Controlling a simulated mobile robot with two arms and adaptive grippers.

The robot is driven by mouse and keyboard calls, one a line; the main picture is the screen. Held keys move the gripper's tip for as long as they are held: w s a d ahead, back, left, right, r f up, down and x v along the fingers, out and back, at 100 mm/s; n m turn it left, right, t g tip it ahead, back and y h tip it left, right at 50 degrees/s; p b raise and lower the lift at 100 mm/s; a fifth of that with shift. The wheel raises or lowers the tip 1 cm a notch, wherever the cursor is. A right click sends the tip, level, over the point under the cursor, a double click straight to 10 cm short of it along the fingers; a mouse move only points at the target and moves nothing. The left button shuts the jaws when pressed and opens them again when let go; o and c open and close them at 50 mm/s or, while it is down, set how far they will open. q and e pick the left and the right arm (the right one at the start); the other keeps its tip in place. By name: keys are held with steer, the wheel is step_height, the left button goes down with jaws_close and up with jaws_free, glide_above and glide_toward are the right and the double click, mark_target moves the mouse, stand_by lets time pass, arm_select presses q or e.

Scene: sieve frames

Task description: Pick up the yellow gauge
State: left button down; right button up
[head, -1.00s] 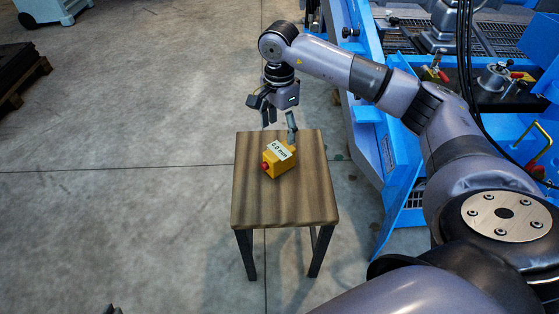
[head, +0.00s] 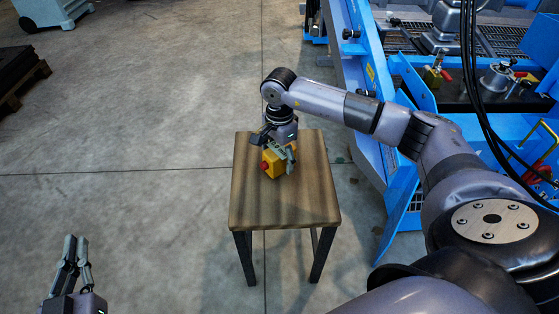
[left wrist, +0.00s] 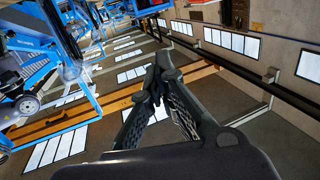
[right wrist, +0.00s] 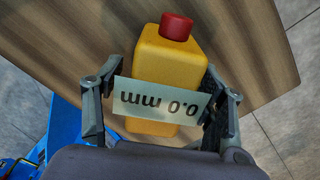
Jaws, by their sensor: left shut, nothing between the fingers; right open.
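The yellow gauge (head: 271,162) is a small box with a red button on one end, standing on a small wooden table (head: 285,208). In the right wrist view the gauge (right wrist: 170,62) shows a pale label reading "0.0 mm". My right gripper (head: 279,157) is over the gauge from above, open, with one finger on either side of its label end; the right wrist view (right wrist: 166,95) shows this too. Whether the fingers touch it I cannot tell. My left gripper (head: 75,242) is shut and empty, at the lower left of the head view, well away from the table; its fingers (left wrist: 157,80) meet in the left wrist view.
Blue machinery (head: 360,80) stands to the right of the table, with hoses and fittings. A pallet (head: 20,80) and a pale blue cart (head: 52,12) are at the far left. The concrete floor left of the table is clear.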

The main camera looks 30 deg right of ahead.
steer(key=shift+f, duration=0.6)
arm_select(q)
steer(key=shift+d+r+t, duration=0.1)
steer(key=shift+r+t, duration=0.3)
steer(key=shift+r, duration=0.4)
arm_select(e)
steer(key=c, duration=1.5)
